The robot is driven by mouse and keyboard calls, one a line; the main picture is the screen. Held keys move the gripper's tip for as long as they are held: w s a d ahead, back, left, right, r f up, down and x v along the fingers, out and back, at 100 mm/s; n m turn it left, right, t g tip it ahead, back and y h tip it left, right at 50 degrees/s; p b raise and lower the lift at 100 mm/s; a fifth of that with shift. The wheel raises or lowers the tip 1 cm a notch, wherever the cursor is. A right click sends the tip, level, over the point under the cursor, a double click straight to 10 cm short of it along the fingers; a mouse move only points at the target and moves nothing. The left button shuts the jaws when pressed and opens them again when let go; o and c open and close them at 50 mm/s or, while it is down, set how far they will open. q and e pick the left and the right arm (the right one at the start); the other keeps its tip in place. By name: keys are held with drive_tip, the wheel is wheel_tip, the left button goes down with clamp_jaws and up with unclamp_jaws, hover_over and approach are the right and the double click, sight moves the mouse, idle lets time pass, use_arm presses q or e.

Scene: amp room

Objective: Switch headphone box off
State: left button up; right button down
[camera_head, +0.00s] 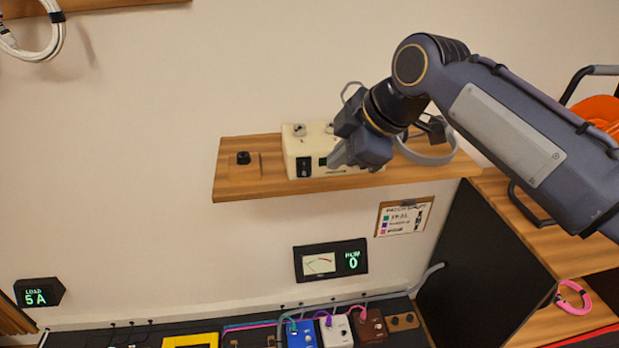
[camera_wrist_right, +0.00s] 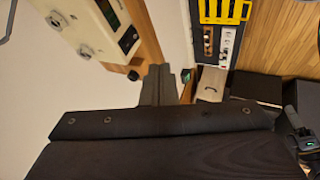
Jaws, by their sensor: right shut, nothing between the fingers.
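The cream headphone box (camera_head: 297,143) sits on a wooden wall shelf in the head view. Its front has a black switch (camera_head: 303,168) at the left and a small dark display (camera_head: 323,161); which way the switch is set is too small to tell. My right gripper (camera_head: 337,160) is shut and empty, in front of the box's right part and hiding some of it. In the right wrist view the box (camera_wrist_right: 65,12) is at the upper left, and the closed fingers (camera_wrist_right: 158,85) are apart from it in that picture. My left gripper is not in view.
The shelf (camera_head: 400,180) also bears a black knob (camera_head: 243,157) on a wooden block at left and grey headphones (camera_head: 432,158) behind my wrist. The wall at left is mostly clear.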

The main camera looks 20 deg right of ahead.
drive_tip(key=b, duration=0.1)
approach(300, 178)
wheel_tip(300, 178, down, 5)
drive_tip(key=s+a, duration=0.1)
drive_tip(key=a, duration=0.1)
drive_tip(key=shift+w+d, duration=0.2)
drive_tip(key=shift+w, duration=1.6)
drive_tip(key=shift+w+f+b, duration=0.15)
drive_tip(key=shift+f+b, duration=0.2)
drive_tip(key=shift+b, duration=0.25)
drive_tip(key=shift+r, duration=0.3)
drive_tip(key=shift+r+p, duration=0.1)
drive_tip(key=shift+p, duration=0.25)
